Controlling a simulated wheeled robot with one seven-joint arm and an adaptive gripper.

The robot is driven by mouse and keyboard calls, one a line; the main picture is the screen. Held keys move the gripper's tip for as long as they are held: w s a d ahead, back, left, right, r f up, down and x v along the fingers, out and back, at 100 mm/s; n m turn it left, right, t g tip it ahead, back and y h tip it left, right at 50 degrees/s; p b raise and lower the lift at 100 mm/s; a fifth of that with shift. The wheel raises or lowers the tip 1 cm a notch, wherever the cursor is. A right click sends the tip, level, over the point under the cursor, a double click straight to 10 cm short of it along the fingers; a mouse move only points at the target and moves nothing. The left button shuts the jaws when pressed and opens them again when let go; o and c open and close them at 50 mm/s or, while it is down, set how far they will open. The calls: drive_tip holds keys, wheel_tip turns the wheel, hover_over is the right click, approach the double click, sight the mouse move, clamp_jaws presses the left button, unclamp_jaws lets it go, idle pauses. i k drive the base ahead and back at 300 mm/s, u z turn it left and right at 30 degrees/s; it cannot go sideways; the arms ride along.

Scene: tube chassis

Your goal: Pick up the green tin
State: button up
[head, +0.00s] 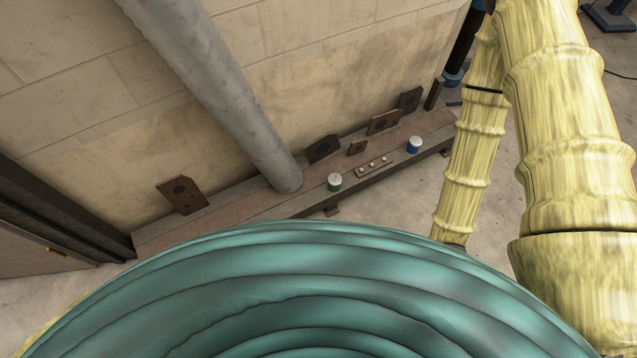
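The green tin (334,182) is a small upright cylinder with a pale top and a green side. It stands on a long brown ledge (231,213) at the foot of a stone wall, just right of the base of a grey pipe. A similar tin with a blue side (414,146) stands farther right on the same ledge. Nothing touches the green tin. My gripper is not visible in the head view.
The grey pipe (225,85) slants down to the ledge. A small strip with several studs (373,167) lies between the tins. Rusty plates (182,194) lean along the wall (320,60). Bare floor (400,200) shows in front of the ledge.

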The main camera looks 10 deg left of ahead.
sight(334, 180)
drive_tip(key=z, duration=2.45)
drive_tip(key=k, duration=1.2)
drive_tip(key=u, duration=1.8)
drive_tip(key=i, duration=0.5)
drive_tip(key=z, duration=0.05)
